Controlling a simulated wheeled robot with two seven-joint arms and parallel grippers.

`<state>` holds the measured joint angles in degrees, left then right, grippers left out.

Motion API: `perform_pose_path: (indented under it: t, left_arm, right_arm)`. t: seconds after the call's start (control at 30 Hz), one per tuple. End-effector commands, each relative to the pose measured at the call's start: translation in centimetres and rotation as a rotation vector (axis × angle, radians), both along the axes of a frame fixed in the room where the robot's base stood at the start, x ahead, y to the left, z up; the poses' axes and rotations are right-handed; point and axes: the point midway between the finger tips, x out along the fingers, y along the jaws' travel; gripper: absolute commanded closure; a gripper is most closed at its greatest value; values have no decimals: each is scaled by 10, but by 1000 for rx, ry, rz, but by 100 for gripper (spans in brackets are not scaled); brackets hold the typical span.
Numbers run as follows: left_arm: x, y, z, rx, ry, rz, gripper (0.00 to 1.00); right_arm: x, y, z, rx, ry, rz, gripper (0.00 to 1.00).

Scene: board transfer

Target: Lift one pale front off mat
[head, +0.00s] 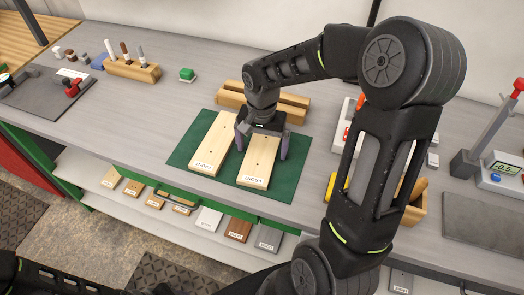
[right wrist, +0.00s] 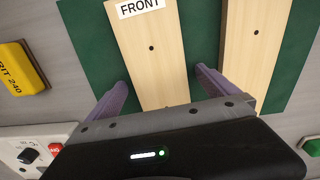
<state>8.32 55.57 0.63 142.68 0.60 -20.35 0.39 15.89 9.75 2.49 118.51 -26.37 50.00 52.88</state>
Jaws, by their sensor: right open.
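Two pale wooden fronts lie flat on a dark green mat (head: 183,155). The left front (head: 211,145) and the right front (head: 256,168) each carry a white FRONT label at the near end. My right gripper (head: 262,148) is open above the right front, one purple finger on each side of it. In the right wrist view the gripper (right wrist: 164,88) straddles the same front (right wrist: 150,50), with mat showing beside both fingers. The other front (right wrist: 252,40) lies outside the fingers. Whether the fingers touch the wood cannot be told. My left gripper is out of view.
A slotted wooden block (head: 292,103) stands behind the mat. A yellow grit block (right wrist: 22,80) lies beside the mat, partly hidden by my right arm in the head view. A small green block (head: 187,75) stands at the back. Labelled boards (head: 238,229) lie on a lower shelf.

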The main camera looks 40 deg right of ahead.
Motion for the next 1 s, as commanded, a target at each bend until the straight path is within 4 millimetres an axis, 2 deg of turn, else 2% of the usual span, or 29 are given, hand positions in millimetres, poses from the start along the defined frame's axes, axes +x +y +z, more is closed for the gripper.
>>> perform_pose_path:
  t: [0.07, 0.17, 1.0]
  left_arm:
    - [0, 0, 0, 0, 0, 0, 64]
    - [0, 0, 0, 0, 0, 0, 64]
    - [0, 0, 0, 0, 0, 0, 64]
  right_arm:
    - [0, 0, 0, 0, 0, 0, 2]
    - [0, 0, 0, 0, 0, 0, 9]
    - [0, 0, 0, 0, 0, 0, 78]
